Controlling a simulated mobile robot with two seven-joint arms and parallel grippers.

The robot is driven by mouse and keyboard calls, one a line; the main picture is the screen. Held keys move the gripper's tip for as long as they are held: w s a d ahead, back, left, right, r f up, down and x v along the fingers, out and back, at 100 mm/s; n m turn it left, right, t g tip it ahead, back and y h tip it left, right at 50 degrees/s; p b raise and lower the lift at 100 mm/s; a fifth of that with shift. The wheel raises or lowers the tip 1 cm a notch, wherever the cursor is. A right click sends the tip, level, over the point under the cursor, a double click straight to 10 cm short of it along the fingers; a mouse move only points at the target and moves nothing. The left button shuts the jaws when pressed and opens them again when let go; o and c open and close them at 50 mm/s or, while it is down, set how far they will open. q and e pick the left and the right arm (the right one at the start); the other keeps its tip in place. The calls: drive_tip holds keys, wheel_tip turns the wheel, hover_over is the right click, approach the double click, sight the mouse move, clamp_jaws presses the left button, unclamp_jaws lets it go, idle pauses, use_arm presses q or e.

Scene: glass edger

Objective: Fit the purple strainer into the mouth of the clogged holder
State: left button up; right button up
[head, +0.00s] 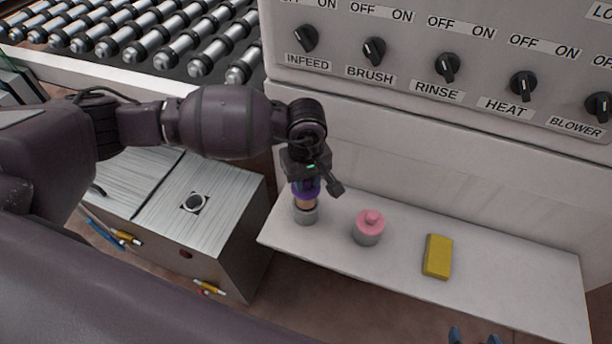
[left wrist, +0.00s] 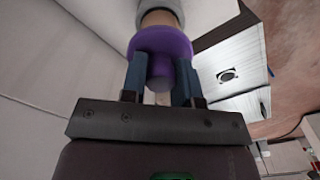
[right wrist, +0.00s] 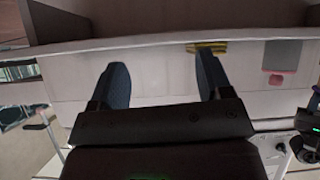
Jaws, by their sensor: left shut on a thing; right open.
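My left gripper (head: 306,178) is shut on the knob of the purple strainer (head: 305,190); the knob shows between its fingers in the left wrist view (left wrist: 160,70). A tan section (head: 306,203) shows below the purple flange, directly over a grey holder (head: 306,216) at the shelf's left end. The strainer looks upright and in line with this holder. I cannot tell whether it touches or enters the mouth, or whether the tan part belongs to strainer or holder. My right gripper (right wrist: 162,82) is open and empty; its blue fingertips show at the head view's bottom edge (head: 474,336).
A grey holder with a pink knobbed top (head: 369,228) stands to the right on the white shelf (head: 500,292). A yellow block (head: 438,257) lies farther right. The control panel (head: 440,85) rises behind. A metal box (head: 205,215) stands left of the shelf.

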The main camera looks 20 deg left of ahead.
sight(306, 191)
use_arm(q)
drive_tip(key=shift+f, duration=0.45)
use_arm(e)
drive_tip(key=shift+s+f, duration=0.55)
drive_tip(key=shift+f, duration=0.1)
use_arm(q)
drive_tip(key=shift+f+b, duration=0.5)
drive_tip(key=shift+b, duration=0.05)
use_arm(e)
drive_tip(key=shift+w+f, duration=0.1)
drive_tip(key=shift+w, duration=0.3)
use_arm(q)
drive_tip(key=shift+f, duration=0.15)
use_arm(e)
drive_tip(key=shift+f, duration=0.1)
use_arm(q)
drive_tip(key=shift+f, duration=0.1)
use_arm(e)
drive_tip(key=shift+f, duration=0.1)
use_arm(q)
drive_tip(key=shift+f+b, duration=0.4)
drive_tip(key=shift+f, duration=0.2)
use_arm(e)
drive_tip(key=shift+s+f, duration=0.7)
drive_tip(key=shift+f, duration=0.05)
